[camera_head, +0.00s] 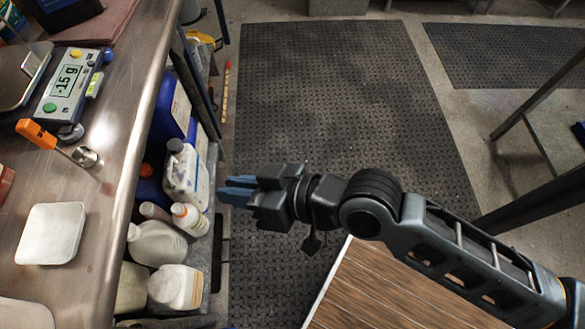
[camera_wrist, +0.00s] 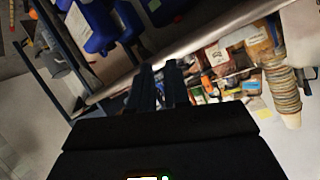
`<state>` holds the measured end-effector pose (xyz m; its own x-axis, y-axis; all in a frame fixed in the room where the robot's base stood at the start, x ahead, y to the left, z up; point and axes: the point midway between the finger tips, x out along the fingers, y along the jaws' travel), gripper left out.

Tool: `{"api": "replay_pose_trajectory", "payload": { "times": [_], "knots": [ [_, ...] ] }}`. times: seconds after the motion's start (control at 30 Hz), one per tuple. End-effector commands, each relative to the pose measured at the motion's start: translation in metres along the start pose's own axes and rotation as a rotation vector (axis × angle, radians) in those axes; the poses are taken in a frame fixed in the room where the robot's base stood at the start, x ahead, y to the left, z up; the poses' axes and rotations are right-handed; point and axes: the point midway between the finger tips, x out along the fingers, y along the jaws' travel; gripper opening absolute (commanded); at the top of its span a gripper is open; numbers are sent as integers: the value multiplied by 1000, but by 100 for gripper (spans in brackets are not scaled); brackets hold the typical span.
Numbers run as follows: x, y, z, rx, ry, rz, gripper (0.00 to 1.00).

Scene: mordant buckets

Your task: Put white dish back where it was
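The white dish (camera_head: 50,233) is a shallow, square dish with rounded corners. It lies on the steel table (camera_head: 120,190) at the left of the head view, below the scale. My gripper (camera_head: 237,190) is over the floor to the right of the table edge, well apart from the dish, with its fingers pointing left. The two blue fingers are a little apart with nothing visible between them. In the wrist view the fingers (camera_wrist: 160,85) show a narrow gap. The dish cannot be made out in the wrist view.
A digital scale (camera_head: 65,85) with a lit display and metal pan (camera_head: 22,75) stands at the table's upper left. An orange-handled tool (camera_head: 38,134) lies near it. Bottles and jugs (camera_head: 184,175) fill the shelf below. Black mats (camera_head: 340,110) cover open floor.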

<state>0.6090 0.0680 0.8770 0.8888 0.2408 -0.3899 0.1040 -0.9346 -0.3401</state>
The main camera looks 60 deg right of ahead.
Motion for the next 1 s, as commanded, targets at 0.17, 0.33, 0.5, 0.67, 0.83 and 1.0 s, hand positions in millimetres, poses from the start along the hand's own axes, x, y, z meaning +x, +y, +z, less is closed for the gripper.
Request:
{"api": "replay_pose_trajectory", "payload": {
  "times": [0.17, 0.33, 0.5, 0.67, 0.83, 1.0],
  "knots": [
    [-70, 23, 23, -56, 50, 135, 16],
    [-136, 32, 25, -150, 105, 210, 16],
    [-184, 28, 16, -239, 148, 228, 16],
    [-205, 23, 10, -282, 170, 224, 16],
    [-208, 22, 9, -291, 175, 222, 16],
    [-208, 22, 9, -290, 175, 222, 16]
  ]
}}
